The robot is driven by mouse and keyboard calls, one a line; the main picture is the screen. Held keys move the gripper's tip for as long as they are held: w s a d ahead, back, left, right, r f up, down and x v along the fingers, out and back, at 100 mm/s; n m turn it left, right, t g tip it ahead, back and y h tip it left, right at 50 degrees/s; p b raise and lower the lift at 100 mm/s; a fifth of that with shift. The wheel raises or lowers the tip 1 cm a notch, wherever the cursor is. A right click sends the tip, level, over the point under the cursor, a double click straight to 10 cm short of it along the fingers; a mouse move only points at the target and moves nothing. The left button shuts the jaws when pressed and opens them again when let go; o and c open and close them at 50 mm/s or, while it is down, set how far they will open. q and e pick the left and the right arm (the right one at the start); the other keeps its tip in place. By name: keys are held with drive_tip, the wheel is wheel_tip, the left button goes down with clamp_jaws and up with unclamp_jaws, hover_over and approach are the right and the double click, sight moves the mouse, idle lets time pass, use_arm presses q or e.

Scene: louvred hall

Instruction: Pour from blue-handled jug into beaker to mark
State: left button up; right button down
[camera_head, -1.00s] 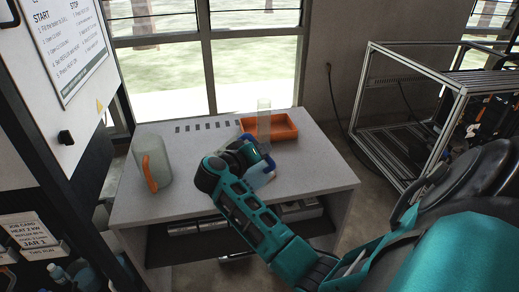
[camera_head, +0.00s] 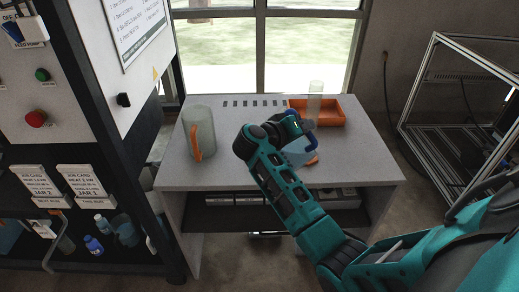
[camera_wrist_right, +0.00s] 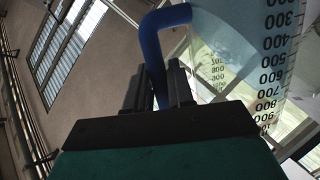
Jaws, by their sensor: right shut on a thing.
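The blue-handled jug (camera_head: 299,153) is pale blue and see-through. My right gripper (camera_head: 290,123) is shut on its dark blue handle, which also shows between the fingers in the right wrist view (camera_wrist_right: 151,55). A tall clear beaker (camera_head: 315,98) stands upright by the orange tray, behind the jug. Its mark and any liquid in it are too small to make out. My left gripper is not in view.
A grey-green jug with an orange handle (camera_head: 201,130) stands on the left of the table (camera_head: 355,165). The orange tray (camera_head: 333,121) is at the back. A flat orange piece (camera_head: 312,161) lies near the jug. A dark shelf unit is at left, a metal frame (camera_head: 440,110) at right.

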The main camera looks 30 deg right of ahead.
drive_tip(key=shift+w+r, duration=0.1)
drive_tip(key=shift+r, duration=0.15)
drive_tip(key=shift+w+a+r+n, duration=0.1)
drive_tip(key=shift+w+r+n, duration=0.2)
drive_tip(key=shift+r+n, duration=0.15)
drive_tip(key=shift+r, duration=0.1)
drive_tip(key=shift+w+r+g, duration=0.25)
drive_tip(key=shift+r+g, duration=0.1)
drive_tip(key=shift+g, duration=0.05)
idle(0.6)
drive_tip(key=shift+w+a+r+n, duration=0.1)
drive_tip(key=shift+w+r+n, duration=0.05)
drive_tip(key=shift+r+n, duration=0.15)
drive_tip(key=shift+w+r+n, duration=0.2)
drive_tip(key=shift+r+n, duration=0.05)
idle(1.6)
drive_tip(key=shift+f, duration=0.1)
idle(0.4)
